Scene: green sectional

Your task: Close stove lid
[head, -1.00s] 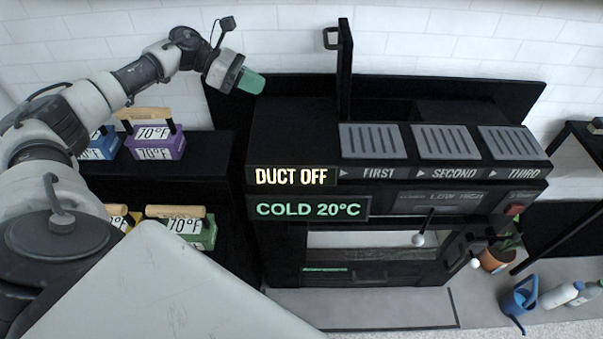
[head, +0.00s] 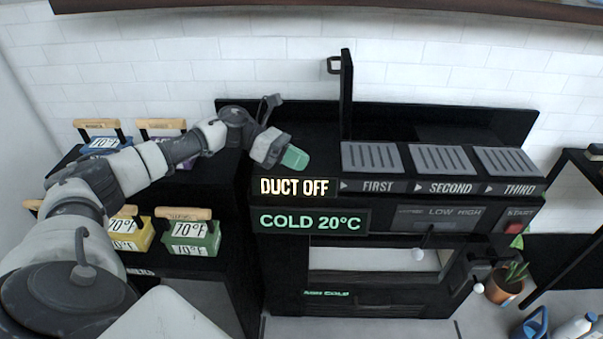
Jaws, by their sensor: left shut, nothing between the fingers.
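The black stove (head: 440,192) stands in the middle of the head view, with "DUCT OFF" and "COLD 20°C" displays on its front. Its lid (head: 346,105) is a thin black panel standing upright, seen nearly edge-on, with a handle (head: 333,66) sticking out to the left near its top. My left gripper (head: 295,158), with green fingertips, is shut and empty. It is left of the lid and lower in the picture, over the stove's front left part and apart from the lid. My right gripper is out of view.
Black shelves at left hold several colored boxes with wooden handles, including a green one (head: 190,238) and a yellow one (head: 130,236). A potted plant (head: 505,285) and a blue watering can (head: 532,325) are at lower right. A wooden shelf edge (head: 450,8) crosses the top.

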